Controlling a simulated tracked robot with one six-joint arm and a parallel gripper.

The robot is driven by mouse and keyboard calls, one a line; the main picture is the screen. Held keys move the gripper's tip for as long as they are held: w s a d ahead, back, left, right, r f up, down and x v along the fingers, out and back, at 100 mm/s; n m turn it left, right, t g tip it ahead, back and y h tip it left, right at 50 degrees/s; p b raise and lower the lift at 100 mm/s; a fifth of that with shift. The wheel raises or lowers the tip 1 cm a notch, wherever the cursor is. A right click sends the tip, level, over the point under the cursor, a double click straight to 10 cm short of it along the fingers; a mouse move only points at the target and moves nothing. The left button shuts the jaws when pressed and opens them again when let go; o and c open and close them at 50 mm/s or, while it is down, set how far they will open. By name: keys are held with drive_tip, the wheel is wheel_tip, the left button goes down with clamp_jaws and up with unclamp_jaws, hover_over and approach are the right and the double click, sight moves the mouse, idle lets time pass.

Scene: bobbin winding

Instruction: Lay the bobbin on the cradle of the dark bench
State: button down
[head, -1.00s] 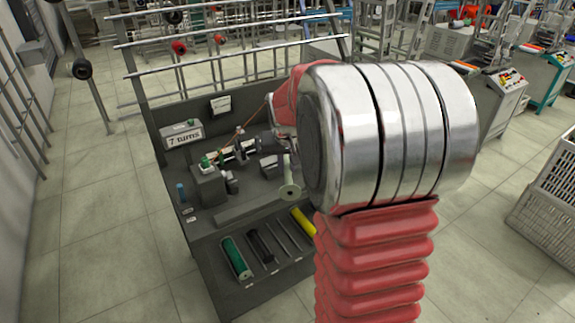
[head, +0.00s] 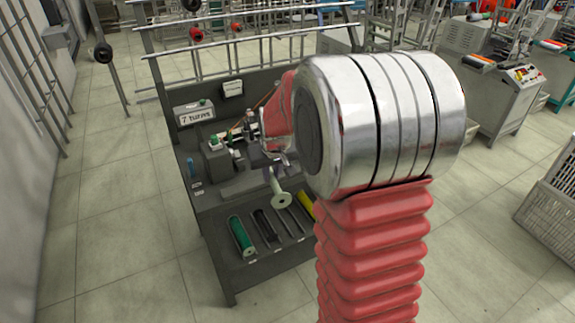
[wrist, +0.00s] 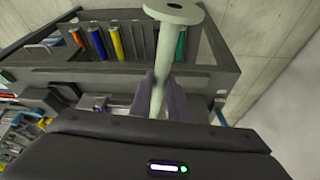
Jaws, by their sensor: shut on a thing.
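A pale bobbin with a round flange (head: 281,200) is held in my gripper (head: 270,173), in front of the dark bench (head: 222,215) in the head view. In the wrist view the bobbin's slim shaft (wrist: 160,62) stands between the two purple fingers of my gripper (wrist: 160,95), and its flange points away from me. My gripper is shut on the shaft. The bobbin appears above the bench's front part, clear of the surface. I cannot make out for sure which bench part is the cradle; my arm hides the bench's right side.
A winding machine (head: 218,160) and a "7 turns" sign (head: 195,114) stand behind. A rail rack (head: 240,50) rises at the back. A grey crate (head: 550,205) stands right.

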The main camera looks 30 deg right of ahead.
drive_tip(key=a+f+n, duration=0.2)
drive_tip(key=a+f, duration=0.2)
drive_tip(key=a, duration=0.5)
drive_tip(key=shift+w+a+f+y, duration=0.15)
drive_tip(key=shift+w+a+y, duration=0.1)
drive_tip(key=shift+a+y, duration=0.15)
